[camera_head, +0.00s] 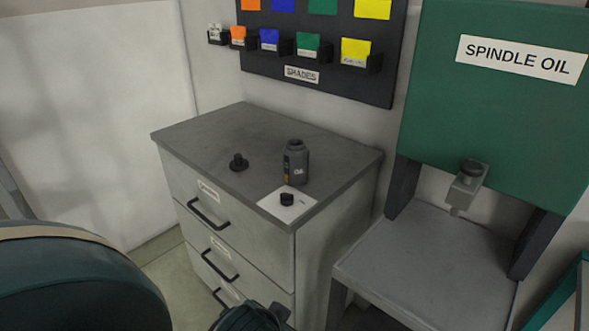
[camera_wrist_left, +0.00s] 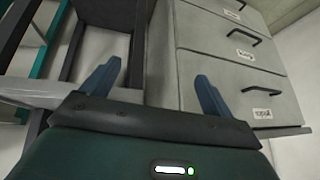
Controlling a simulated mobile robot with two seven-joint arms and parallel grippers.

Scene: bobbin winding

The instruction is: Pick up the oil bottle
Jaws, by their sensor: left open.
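The oil bottle (camera_head: 296,163) is a dark grey bottle with a black and yellow label. It stands upright on the grey top of the drawer cabinet (camera_head: 230,128), near its right side. My left gripper shows in the left wrist view (camera_wrist_left: 156,82) with its two blue-grey fingers spread and nothing between them. It is low in front of the cabinet, away from the bottle. The bottle is not seen in the wrist view. My right gripper is not seen.
A small black cap (camera_head: 287,199) sits on a white card (camera_head: 299,208) in front of the bottle. A black knob-like part (camera_head: 238,162) stands to the left. The shades board (camera_head: 320,50) hangs behind. The green spindle oil dispenser (camera_head: 500,100) stands at right.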

